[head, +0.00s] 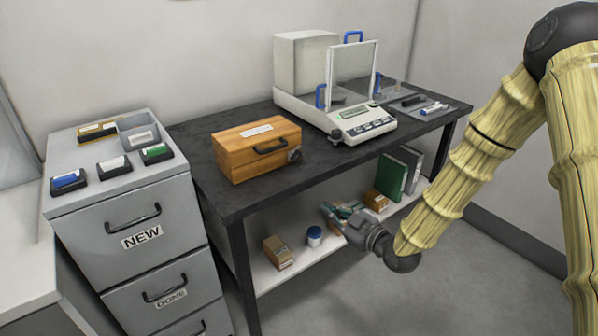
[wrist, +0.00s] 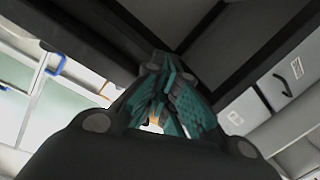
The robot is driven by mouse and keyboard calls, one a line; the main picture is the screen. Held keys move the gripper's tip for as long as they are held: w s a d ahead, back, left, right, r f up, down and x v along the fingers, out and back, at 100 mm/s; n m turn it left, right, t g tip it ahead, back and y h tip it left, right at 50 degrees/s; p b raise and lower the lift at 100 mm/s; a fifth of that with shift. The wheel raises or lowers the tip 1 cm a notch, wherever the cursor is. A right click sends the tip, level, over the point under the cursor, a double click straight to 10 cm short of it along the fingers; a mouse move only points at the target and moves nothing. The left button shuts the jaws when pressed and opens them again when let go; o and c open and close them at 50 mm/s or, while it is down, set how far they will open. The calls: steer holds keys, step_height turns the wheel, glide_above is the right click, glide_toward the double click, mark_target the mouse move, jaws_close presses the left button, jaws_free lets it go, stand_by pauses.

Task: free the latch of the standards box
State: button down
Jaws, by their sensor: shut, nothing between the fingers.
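The standards box (head: 257,148) is a wooden box with a dark handle and a white label on its lid. It stands on the dark table, left of the balance. A small grey round part, possibly the latch (head: 294,155), shows at the right of its front face. My gripper (head: 333,210) is below and in front of the table's front edge, lower than the box and apart from it. Its teal fingers are shut and empty in the wrist view (wrist: 165,95). A small orange patch shows beyond the fingers in the wrist view; I cannot tell if it is the box.
The dark table (head: 205,165) overhangs a shelf with a small carton (head: 277,252), a white jar (head: 314,237) and binders (head: 391,176). A balance (head: 359,118) with an upright glass panel stands right of the box. A grey drawer cabinet (head: 130,222) stands at left.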

mark_target(296, 156)
steer(key=w+a+r+n+y+b, duration=0.1)
steer(key=w+r+n+y+b, duration=0.15)
steer(key=r, duration=0.35)
steer(key=w+r+n+y+b, duration=0.1)
steer(key=r+n+y, duration=0.2)
steer(key=r, duration=0.2)
steer(key=shift+t+h, duration=0.25)
steer(key=shift+t, duration=0.15)
steer(key=x, duration=1)
steer(key=shift+s+a+r, duration=0.1)
steer(key=shift+s+a, duration=0.1)
steer(key=shift+s, duration=0.05)
